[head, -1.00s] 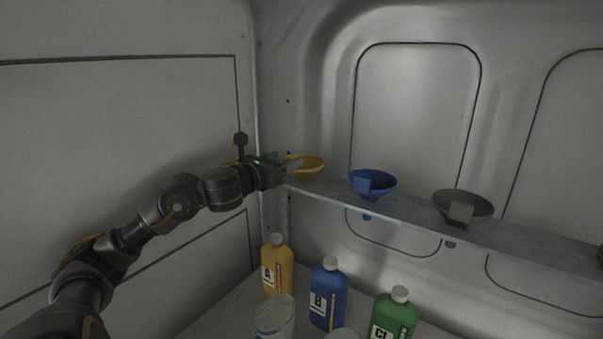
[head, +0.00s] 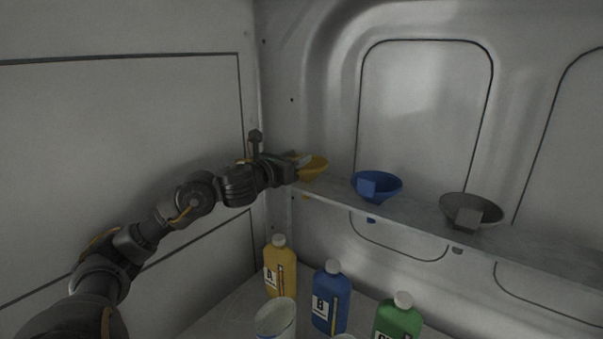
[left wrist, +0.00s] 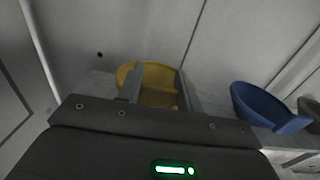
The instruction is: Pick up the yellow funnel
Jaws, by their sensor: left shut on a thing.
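The yellow funnel (head: 315,170) sits at the left end of the shelf in the head view, with its spout showing just below the shelf. My left gripper (head: 300,163) is at the funnel's left side and shut on it. In the left wrist view the yellow funnel (left wrist: 158,80) shows between and behind the two fingers of the left gripper (left wrist: 160,92). The fingers hide part of the funnel. My right gripper is in neither view.
A blue funnel (head: 377,185) and a grey funnel (head: 471,210) sit on the same shelf (head: 418,213) to the right. Below stand a yellow bottle (head: 280,265), a blue bottle (head: 329,299), a green bottle (head: 398,320) and a white tub (head: 276,318). A wall is close on the left.

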